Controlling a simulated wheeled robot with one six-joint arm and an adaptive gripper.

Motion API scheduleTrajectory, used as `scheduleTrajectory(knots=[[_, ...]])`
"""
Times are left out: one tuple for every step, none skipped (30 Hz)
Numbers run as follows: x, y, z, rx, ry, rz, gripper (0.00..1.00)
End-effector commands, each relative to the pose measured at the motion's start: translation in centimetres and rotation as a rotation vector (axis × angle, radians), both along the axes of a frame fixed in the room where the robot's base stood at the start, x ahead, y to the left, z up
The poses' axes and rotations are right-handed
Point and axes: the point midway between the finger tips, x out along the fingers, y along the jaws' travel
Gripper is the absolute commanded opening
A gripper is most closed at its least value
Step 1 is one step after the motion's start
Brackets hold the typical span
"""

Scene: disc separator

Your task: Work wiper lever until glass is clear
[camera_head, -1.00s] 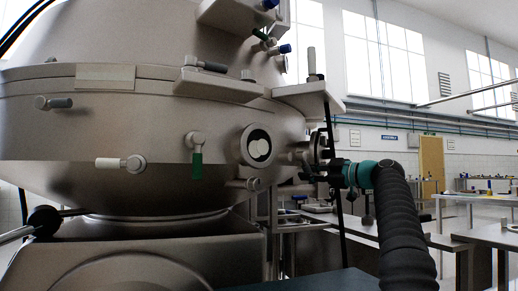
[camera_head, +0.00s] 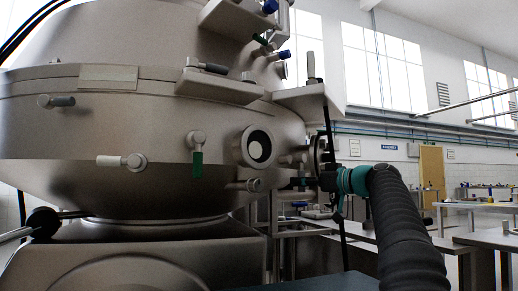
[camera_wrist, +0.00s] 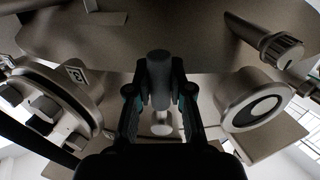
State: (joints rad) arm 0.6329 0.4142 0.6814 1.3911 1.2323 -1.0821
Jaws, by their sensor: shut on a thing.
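The round sight glass (camera_head: 257,148) sits in a metal rim on the separator's side, left of my gripper. It shows a pale disc in a dark ring, and in the wrist view the glass (camera_wrist: 262,109) is at the right. In the wrist view my gripper (camera_wrist: 160,92) is shut on the grey cylindrical grip of the wiper lever (camera_wrist: 159,75), with one dark finger on each side. In the head view my gripper (camera_head: 327,180) is beside the separator, and the lever in it is too hidden to make out.
The steel separator body (camera_head: 110,170) fills the left. A green-handled valve (camera_head: 197,160) and other fittings stick out near the glass. A flat bracket (camera_head: 309,100) overhangs my gripper. A round flanged fitting (camera_wrist: 60,105) is at left in the wrist view. Benches (camera_head: 490,238) stand at right.

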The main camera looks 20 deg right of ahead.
Motion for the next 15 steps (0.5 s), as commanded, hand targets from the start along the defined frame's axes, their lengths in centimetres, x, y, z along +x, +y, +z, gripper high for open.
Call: scheduleTrajectory(knots=[[0.1,-0.05,-0.55,0.011,0.018,0.001,0.0],[0.09,-0.04,-0.56,0.016,0.02,0.001,0.0],[0.11,-0.04,-0.57,0.017,0.021,0.002,0.0],[0.11,-0.04,-0.58,0.016,0.021,0.002,0.0],[0.11,-0.04,-0.58,0.016,0.021,0.002,0.0],[0.11,-0.04,-0.59,0.015,0.021,0.002,0.0],[0.11,-0.04,-0.59,0.015,0.021,0.002,0.0],[0.11,-0.04,-0.6,0.015,0.021,0.002,0.0],[0.12,-0.03,-0.61,0.015,0.021,0.002,0.0],[0.12,-0.03,-0.61,0.014,0.021,0.002,0.0],[0.12,-0.03,-0.62,0.014,0.021,0.003,0.0],[0.12,-0.03,-0.63,0.014,0.021,0.003,0.0],[0.12,-0.04,-0.63,0.014,0.021,0.003,0.0],[0.15,-0.06,-0.65,0.011,0.019,0.003,0.0],[0.22,-0.17,-0.67,-0.001,0.011,0.003,0.0]])
